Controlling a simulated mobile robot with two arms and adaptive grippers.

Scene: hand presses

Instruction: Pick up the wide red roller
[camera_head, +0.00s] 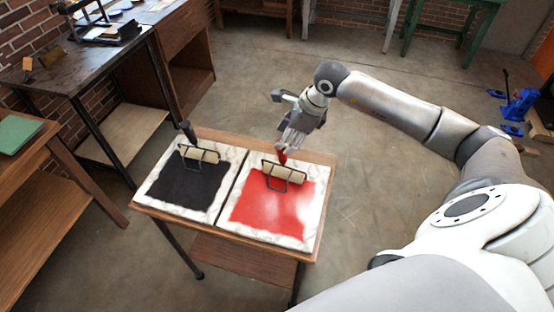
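The red-handled roller has a wide cream cylinder (284,173) and a dark wire frame, and it rests at the back of the red ink patch (275,207) on the right-hand marbled slab. Its red handle (283,157) points up and back. My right gripper (288,146) is over the handle, with its fingertips around or just beside the upper end, which they hide. I cannot tell whether the fingers are closed on it. My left gripper is not in view.
A similar roller with a dark handle (188,132) lies on the black ink slab (155,205) to the left. Both slabs sit on a small wooden table (310,235). A dark workbench (75,75) stands at left.

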